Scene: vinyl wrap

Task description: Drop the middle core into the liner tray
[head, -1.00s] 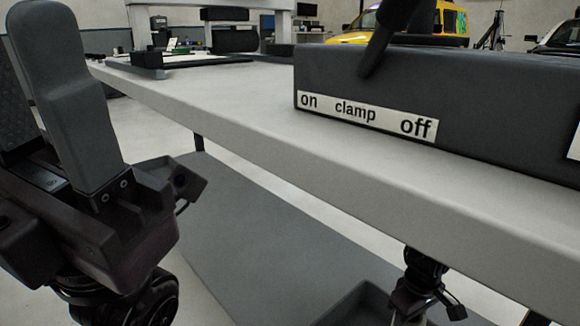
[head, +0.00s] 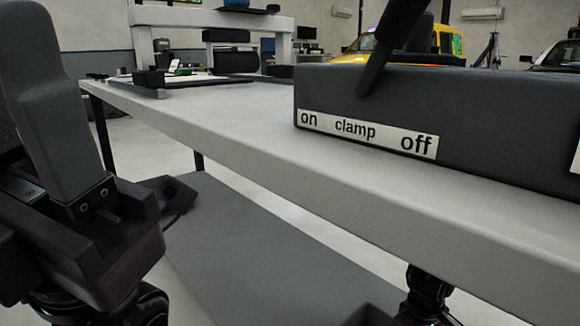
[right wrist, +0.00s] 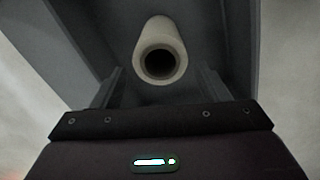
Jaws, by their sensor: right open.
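In the right wrist view a pale hollow core (right wrist: 176,38) is seen nearly end-on, its dark bore facing the camera. My right gripper (right wrist: 161,82) is open, with one finger on each side of the core's near end and a gap to both. A grey surface with raised edges (right wrist: 85,30) lies behind the core; I cannot tell whether it is the liner tray or whether the core touches it. In the head view my left gripper (head: 45,110) stands at the left edge, partly cut off, and its opening is unclear.
A light table (head: 230,125) crosses the head view. On it is a dark box (head: 460,110) labelled on, clamp, off, with a black lever (head: 385,50). Below is a grey lower shelf (head: 250,240). A dark-edged tray-like shape (head: 362,316) is cut off at the bottom.

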